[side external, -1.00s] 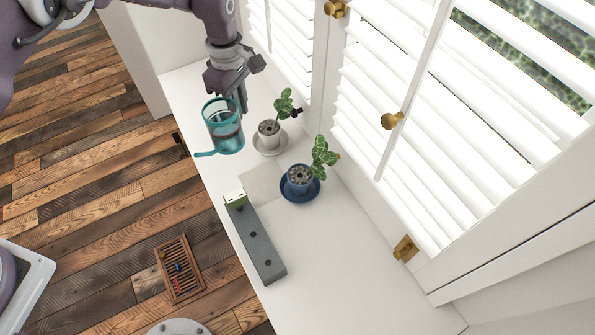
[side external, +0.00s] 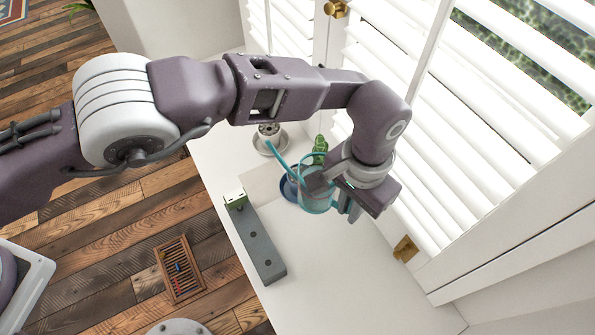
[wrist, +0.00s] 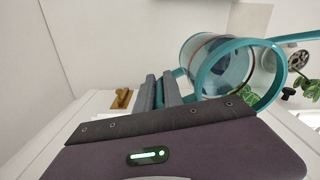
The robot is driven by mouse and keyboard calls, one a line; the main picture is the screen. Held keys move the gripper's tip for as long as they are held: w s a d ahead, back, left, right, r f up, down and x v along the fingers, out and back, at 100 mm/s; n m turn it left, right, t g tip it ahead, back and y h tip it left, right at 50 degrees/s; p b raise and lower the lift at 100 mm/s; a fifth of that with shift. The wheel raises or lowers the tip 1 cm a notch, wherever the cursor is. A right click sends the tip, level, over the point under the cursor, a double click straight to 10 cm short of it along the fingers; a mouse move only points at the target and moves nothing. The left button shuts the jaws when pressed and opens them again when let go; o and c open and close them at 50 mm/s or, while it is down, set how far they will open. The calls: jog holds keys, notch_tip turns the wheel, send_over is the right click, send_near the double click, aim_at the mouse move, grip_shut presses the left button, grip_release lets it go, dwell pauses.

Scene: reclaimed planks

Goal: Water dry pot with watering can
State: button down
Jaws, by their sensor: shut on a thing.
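The teal see-through watering can (side external: 318,198) is held above the white sill, over and partly in front of the blue pot (side external: 289,186). My gripper (side external: 346,207) is shut on it, on its right side; the grip itself is partly hidden. The can's spout points up-left, its tip near the grey-white pot (side external: 268,131) on a pale saucer. I cannot tell whether the tip is over that pot. In the wrist view the can (wrist: 205,52) is beside my gripper fingers (wrist: 160,92), and the grey-white pot (wrist: 298,60) shows at the right. My arm hides much of both plants.
White shutters (side external: 490,130) with brass knobs line the right. The near part of the sill (side external: 340,290) is clear. A wooden slatted rack (side external: 178,268) lies lower left.

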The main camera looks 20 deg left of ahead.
jog(key=s+d+m, duration=0.4)
jog(key=s+m, duration=0.1)
jog(key=s, duration=0.1)
notch_tip(320, 180, down, 12)
jog(key=shift+f, duration=0.2)
jog(key=shift+w+d+r, duration=0.1)
jog(key=shift+w, duration=0.05)
dwell(0.4)
jog(key=shift+w+r+g+h, duration=0.2)
jog(key=shift+r+g+h, duration=0.05)
jog(key=shift+g+h, duration=0.05)
jog(key=shift+w+a+r+g+h, duration=0.2)
jog(key=shift+a+r+g+h, duration=0.15)
jog(key=shift+r+g+h, duration=0.2)
jog(key=shift+w+a+r+g+h, duration=0.1)
jog(key=shift+a+r+g+h, duration=0.15)
jog(key=shift+r, duration=0.3)
jog(key=shift+w+a+r+g+h, duration=0.1)
jog(key=shift+a+r+g+h, duration=0.1)
jog(key=shift+r, duration=0.3)
jog(key=shift+w+a+r+g+h, duration=0.2)
jog(key=shift+w+r+g+h, duration=0.1)
jog(key=shift+r, duration=0.4)
